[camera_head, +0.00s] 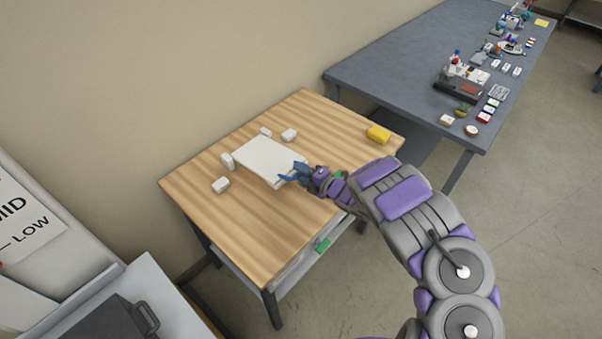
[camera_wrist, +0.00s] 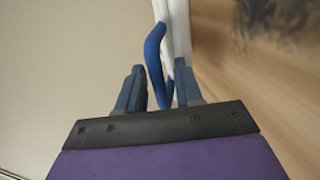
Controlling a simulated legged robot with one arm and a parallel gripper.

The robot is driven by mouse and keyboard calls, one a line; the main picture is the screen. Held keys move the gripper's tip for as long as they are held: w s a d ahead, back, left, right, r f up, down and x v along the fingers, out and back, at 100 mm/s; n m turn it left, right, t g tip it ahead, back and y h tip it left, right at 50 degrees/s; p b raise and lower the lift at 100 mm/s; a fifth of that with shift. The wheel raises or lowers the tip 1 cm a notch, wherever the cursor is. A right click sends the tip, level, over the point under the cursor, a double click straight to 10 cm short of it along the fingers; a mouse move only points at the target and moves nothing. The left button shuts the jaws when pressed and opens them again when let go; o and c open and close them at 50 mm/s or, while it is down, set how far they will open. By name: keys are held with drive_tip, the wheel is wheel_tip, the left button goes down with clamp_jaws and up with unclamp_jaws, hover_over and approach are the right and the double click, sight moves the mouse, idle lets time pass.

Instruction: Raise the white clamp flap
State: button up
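The white clamp flap (camera_head: 266,158) is a flat white panel lying low over the wooden table, looking close to level; I cannot tell whether it is slightly tilted. In the wrist view its white edge (camera_wrist: 179,28) is seen nearly end-on at top centre. A blue looped handle (camera_wrist: 153,55) stands out from that edge. My gripper (camera_head: 290,177) is at the flap's near right corner. In the wrist view my gripper (camera_wrist: 160,88) has its two fingers apart, with the blue handle reaching between them. A gap shows beside the left finger; contact at the right finger is unclear.
Small white blocks (camera_head: 220,185) stand around the flap on the wooden table (camera_head: 240,225). A yellow block (camera_head: 378,134) is at its right corner. A grey bench (camera_head: 400,70) with several small parts is behind right. The table's front is clear.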

drive_tip(key=shift+w+a, duration=0.1)
drive_tip(key=shift+a, duration=0.05)
clamp_jaws()
idle(0.4)
drive_tip(key=shift+f, duration=0.1)
